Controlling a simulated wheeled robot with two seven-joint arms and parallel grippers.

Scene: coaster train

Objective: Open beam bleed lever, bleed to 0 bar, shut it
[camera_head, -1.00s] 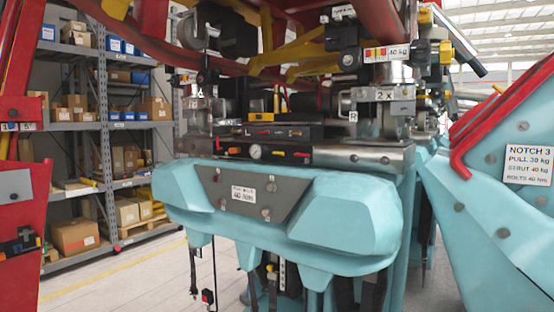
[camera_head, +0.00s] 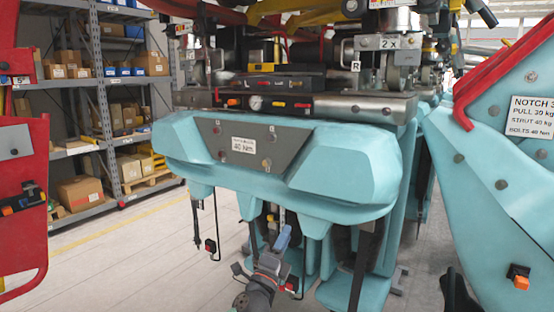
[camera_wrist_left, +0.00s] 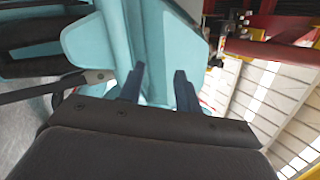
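The valve panel (camera_head: 330,104) sits on top of the turquoise beam (camera_head: 330,170). I cannot tell which is the bleed lever, and the gauge is too small to read. My left gripper (camera_head: 283,237) is below the beam's front, well under the panel. In the left wrist view its two fingers (camera_wrist_left: 158,86) stand apart with nothing between them, turquoise bodywork beyond. My right gripper is not in view.
Cables with a small red-and-black box (camera_head: 211,246) hang under the beam at the left. A turquoise panel with a notice (camera_head: 531,117) and red rails stands at the right. Red framework (camera_head: 22,190) is at the far left, shelving (camera_head: 98,110) behind. Open floor lies at lower left.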

